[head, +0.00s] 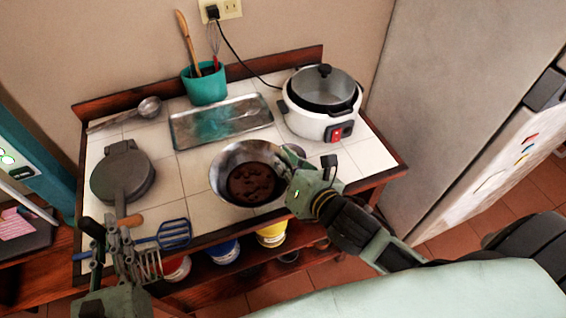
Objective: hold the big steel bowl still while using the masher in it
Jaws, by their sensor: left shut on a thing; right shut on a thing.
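The big steel bowl (228,160) stands on the tiled counter near its front edge, with dark brown lumpy contents inside. My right gripper (292,176) is shut on the bowl's right rim and hides part of it. A blue slotted masher (174,234) is at the counter's front left edge, outside the bowl and to its lower left. My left gripper (128,256) is shut on the masher's handle, whose blue end shows to the left of the fingers. The fingers hide the middle of the handle.
A white cooker (303,122) with a glass lid stands behind right of the bowl. A steel tray (205,133), teal utensil pot (204,87) and ladle (148,107) are further back. A dark round iron (122,172) lies left. Several tubs (223,252) stand on the shelf below.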

